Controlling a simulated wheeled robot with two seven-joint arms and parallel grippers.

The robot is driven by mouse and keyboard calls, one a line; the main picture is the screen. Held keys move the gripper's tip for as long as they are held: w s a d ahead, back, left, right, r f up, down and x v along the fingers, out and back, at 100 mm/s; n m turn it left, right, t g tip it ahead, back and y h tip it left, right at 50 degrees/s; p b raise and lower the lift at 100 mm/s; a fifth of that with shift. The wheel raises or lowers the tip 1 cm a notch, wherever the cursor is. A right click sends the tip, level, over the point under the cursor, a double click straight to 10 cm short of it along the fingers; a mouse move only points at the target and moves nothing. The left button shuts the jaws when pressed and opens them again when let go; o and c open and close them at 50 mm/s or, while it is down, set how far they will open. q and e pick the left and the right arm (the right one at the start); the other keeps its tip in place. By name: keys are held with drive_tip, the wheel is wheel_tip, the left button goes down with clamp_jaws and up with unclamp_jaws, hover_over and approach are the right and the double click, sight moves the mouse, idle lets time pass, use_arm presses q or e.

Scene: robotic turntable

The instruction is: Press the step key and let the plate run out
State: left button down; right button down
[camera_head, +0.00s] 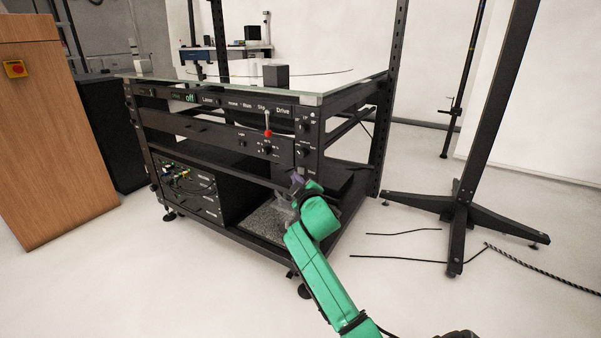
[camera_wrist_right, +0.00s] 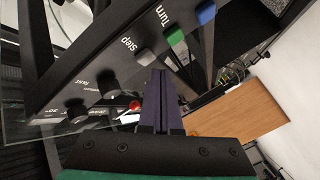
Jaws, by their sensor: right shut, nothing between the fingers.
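The dark control panel (camera_head: 225,103) runs along the front of the rack, with a green "off" display (camera_head: 190,98) and labels including "Step" and "Drive". In the right wrist view, a grey key (camera_wrist_right: 146,57) sits beside the word "Step", with a green key (camera_wrist_right: 175,37) and a blue key (camera_wrist_right: 206,13) farther along. My right gripper (camera_wrist_right: 160,73) is shut and empty, its purple fingertips close to the grey key; contact cannot be told. It also shows before the rack's front in the head view (camera_head: 297,177). The glass top (camera_head: 225,87) covers the rack. My left gripper is out of view.
A red-tipped lever (camera_head: 268,132) stands out from the rack's front. A dark box (camera_head: 276,76) stands on top. A wooden cabinet (camera_head: 50,130) with a red button is at left. A black stand (camera_head: 460,215) and floor cables lie at right.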

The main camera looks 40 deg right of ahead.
drive_tip(key=shift+d, duration=0.1)
idle(0.3)
drive_tip(key=shift+w+d+p, duration=0.1)
drive_tip(key=shift+d+p, duration=0.2)
